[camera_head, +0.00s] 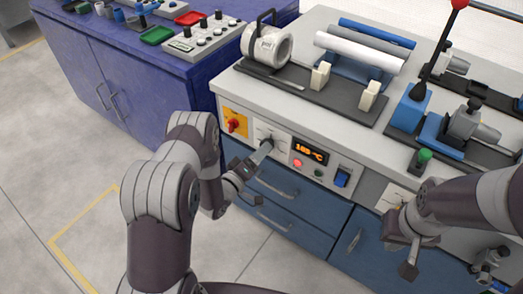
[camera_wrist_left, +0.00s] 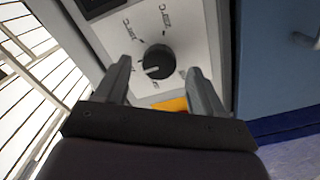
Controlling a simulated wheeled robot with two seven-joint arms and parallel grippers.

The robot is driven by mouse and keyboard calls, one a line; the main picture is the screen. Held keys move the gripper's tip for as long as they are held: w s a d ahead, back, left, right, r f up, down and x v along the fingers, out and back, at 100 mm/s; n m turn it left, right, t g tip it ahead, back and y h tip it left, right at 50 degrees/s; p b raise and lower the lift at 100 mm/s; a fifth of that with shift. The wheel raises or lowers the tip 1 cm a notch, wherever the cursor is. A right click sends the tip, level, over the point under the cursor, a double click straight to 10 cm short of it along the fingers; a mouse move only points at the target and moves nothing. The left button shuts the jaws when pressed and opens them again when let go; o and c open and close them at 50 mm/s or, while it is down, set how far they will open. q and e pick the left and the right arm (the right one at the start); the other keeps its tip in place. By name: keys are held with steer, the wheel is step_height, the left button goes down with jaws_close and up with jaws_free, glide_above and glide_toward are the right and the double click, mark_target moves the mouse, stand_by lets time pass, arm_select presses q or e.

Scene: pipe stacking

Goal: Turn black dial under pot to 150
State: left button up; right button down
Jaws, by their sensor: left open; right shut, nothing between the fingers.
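The black dial (camera_wrist_left: 158,62) is round, with a white pointer line towards the left of the left wrist view. It sits on a pale panel with printed temperature labels, too blurred to read surely. My left gripper (camera_head: 264,149) is open, facing the panel; in the left wrist view its fingers lie on either side of the dial, with gaps and no clear contact. In the head view the gripper hides the dial. The grey-white pot (camera_head: 281,47) lies on the bench above. My right gripper (camera_head: 405,254) is shut and empty at the lower right.
The orange temperature display (camera_head: 310,150) is right of the dial panel; its digits are hard to read. A red knob on a yellow plate (camera_head: 235,123) is to the left. A red lamp (camera_head: 297,163) and blue switch (camera_head: 342,177) are nearby. Blue drawers (camera_head: 290,207) are below.

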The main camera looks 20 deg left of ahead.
arm_select(q)
steer(key=v, duration=1.1)
steer(key=shift+p, duration=0.4)
